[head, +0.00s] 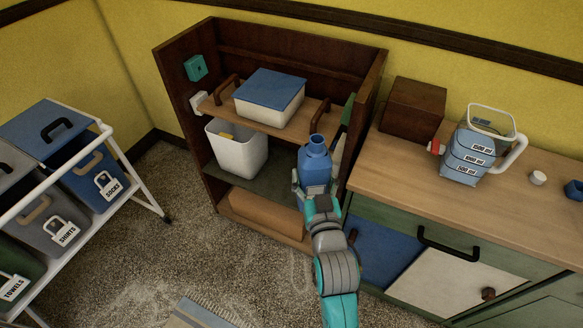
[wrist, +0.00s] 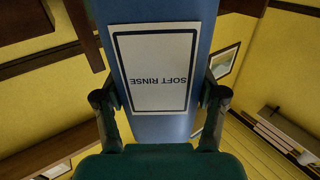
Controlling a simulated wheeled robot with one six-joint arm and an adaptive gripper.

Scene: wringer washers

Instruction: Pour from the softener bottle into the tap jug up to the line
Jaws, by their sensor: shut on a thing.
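The blue softener bottle (head: 315,166) is held upright in front of the wooden shelf unit, its neck at the top. In the wrist view, its white label reads "SOFT RINSE" (wrist: 154,68), upside down in the picture. My gripper (head: 314,192) is shut on the bottle's body, with a finger at each side in the wrist view (wrist: 158,98). The tap jug (head: 468,153) stands on the wooden counter, well to the right of the bottle. It is bluish and see-through, with a white handle, a red tap and several marked labels. I cannot tell its liquid level.
The shelf unit (head: 173,100) holds a blue-lidded box (head: 271,95) and a white bin (head: 236,152). A white cap (head: 538,178) and a blue object (head: 574,190) lie right of the jug. A laundry cart (head: 128,155) stands left.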

